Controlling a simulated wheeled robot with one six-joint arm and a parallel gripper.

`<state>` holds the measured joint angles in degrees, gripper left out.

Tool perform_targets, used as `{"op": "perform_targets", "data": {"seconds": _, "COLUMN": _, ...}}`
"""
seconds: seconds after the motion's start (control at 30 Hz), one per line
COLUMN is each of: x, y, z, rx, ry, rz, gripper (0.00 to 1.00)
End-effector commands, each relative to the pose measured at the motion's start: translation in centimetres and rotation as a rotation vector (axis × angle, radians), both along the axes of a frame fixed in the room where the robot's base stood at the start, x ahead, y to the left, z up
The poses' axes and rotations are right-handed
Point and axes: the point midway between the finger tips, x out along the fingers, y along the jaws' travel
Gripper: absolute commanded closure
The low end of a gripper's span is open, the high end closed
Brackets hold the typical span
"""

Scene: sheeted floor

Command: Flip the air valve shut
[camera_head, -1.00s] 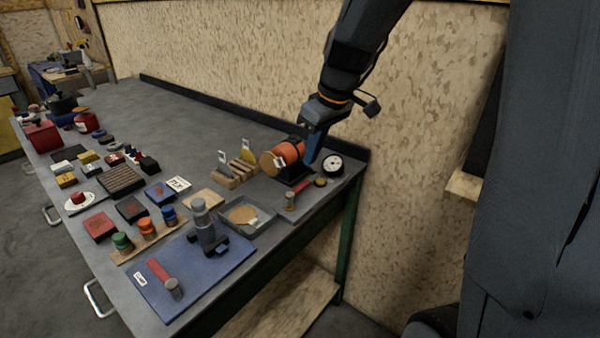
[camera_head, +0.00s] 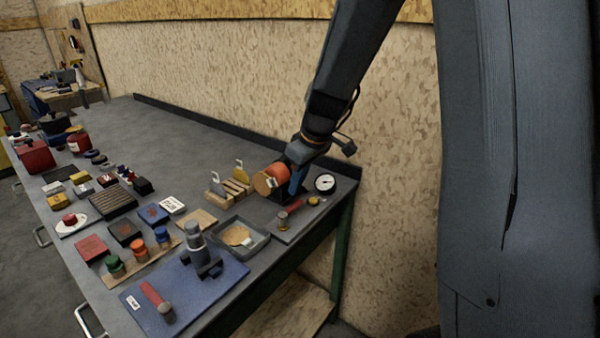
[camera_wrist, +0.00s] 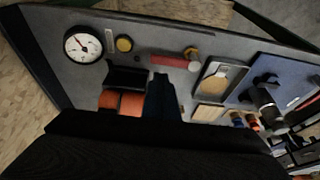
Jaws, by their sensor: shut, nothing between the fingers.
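Two red-handled valves show in the head view. One red lever with a brass end (camera_head: 289,212) lies on a grey plate near the bench's right end, beside the gauge; it also shows in the wrist view (camera_wrist: 170,61). The other red lever (camera_head: 152,294) is on the blue board at the front. I cannot read the labels, so I cannot tell which is the air valve. My gripper (camera_head: 296,186) is shut and empty, pointing down beside the orange cylinder, behind the nearer lever's plate. In the wrist view its dark blue fingers (camera_wrist: 162,94) end just below that lever, apparently apart from it.
The orange cylinder (camera_head: 268,180) on its black stand is close beside my gripper. A round white gauge (camera_head: 325,184) and a small brass knob (camera_head: 313,200) stand to the right. A grey tray (camera_head: 259,241) and a grey upright fitting (camera_head: 196,243) are in front.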

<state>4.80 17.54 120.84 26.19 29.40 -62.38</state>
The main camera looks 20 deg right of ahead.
Motion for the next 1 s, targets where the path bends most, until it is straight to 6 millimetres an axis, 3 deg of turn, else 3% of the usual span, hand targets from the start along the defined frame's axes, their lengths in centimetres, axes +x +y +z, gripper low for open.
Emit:
{"op": "perform_targets", "data": {"seconds": 0.3, "x": 0.9, "y": 0.6, "z": -3.2, "rx": -0.001, "ry": 0.001, "rz": 0.0, "gripper": 1.0}}
{"op": "perform_targets", "data": {"seconds": 1.0, "x": 0.8, "y": 1.2, "z": -3.4, "rx": 0.0, "ry": 0.0, "rz": -0.03, "gripper": 1.0}}
